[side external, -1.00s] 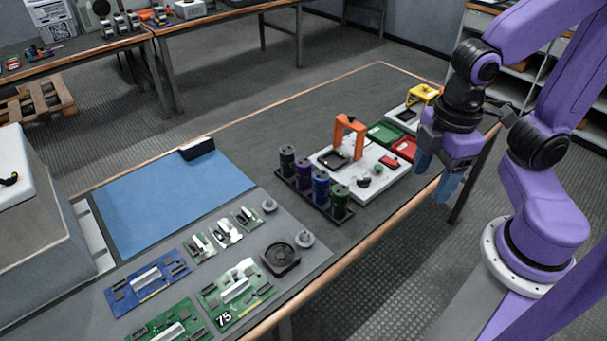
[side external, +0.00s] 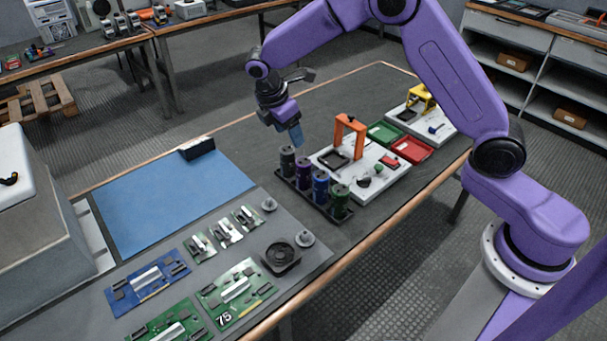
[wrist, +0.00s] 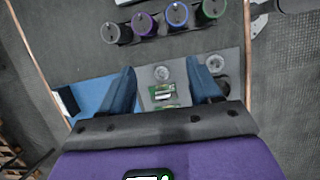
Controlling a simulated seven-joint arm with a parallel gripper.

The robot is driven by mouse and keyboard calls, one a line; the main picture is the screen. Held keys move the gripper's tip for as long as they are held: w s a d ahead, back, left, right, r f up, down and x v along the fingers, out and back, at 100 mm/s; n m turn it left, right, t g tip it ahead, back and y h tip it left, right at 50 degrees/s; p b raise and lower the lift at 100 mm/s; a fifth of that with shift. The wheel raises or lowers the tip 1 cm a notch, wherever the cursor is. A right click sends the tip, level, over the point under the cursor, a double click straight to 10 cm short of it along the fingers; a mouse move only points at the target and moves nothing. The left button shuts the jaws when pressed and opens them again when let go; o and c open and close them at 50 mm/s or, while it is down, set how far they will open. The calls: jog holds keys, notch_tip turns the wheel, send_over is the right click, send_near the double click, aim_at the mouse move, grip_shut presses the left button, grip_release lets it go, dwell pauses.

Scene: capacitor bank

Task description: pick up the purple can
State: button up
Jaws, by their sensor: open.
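The purple can (side external: 304,175) stands upright in a dark rack (side external: 313,203), in a row with a black can (side external: 287,160), a blue can (side external: 320,187) and a green can (side external: 340,201). In the wrist view the purple can (wrist: 143,24) is second from the left, near the top, beyond my fingertips. My gripper (side external: 290,134) is above and behind the black end of the row, apart from the cans. Its blue fingers are open and empty, and they show apart in the wrist view (wrist: 162,82).
A white board with an orange arch (side external: 349,132) stands just right of the rack. Green (side external: 385,133) and red (side external: 412,149) trays lie beyond it. A blue mat (side external: 165,205), circuit boards (side external: 147,280) and a black fan (side external: 281,257) lie to the left and front.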

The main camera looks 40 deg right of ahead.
aim_at(303, 162)
jog(key=shift+n+h, duration=0.3)
jog(key=w+x, duration=0.1)
jog(key=x, duration=0.4)
jog(key=w+d+x, duration=0.1)
jog(key=x, duration=0.4)
jog(key=w+x, duration=0.1)
jog(key=x, duration=0.5)
jog(key=shift+w+d+r, duration=0.2)
jog(key=shift+w, duration=0.05)
jog(key=shift+x, duration=2.6)
jog(key=shift+s+a+f, duration=0.1)
jog(key=c, duration=0.9)
